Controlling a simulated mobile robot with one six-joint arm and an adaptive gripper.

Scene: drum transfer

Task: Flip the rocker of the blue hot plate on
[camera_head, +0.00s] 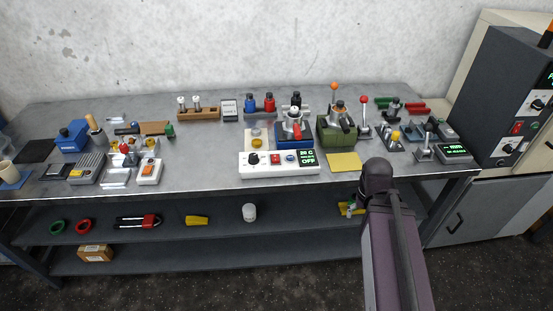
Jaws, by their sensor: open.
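A blue hot plate (291,142) stands near the middle of the bench, with a metal piece with a red part on top. In front of it is a long white control panel (262,171) with a black knob (254,159), a red rocker (275,159), a blue round control (291,159) and a display (307,158) with green text that appears to read OFF. The rocker's tilt is too small to tell. My arm rises from the lower right, its dark end over the bench edge right of the panel. I cannot make out my gripper's fingers.
A green unit (335,132) stands right of the hot plate. A yellow sheet (344,162) lies right of the panel. Levers and small fixtures crowd the right end, and a dark cabinet (497,85) stands beyond. Bare bench lies left of the panel, before the white switch box (149,173).

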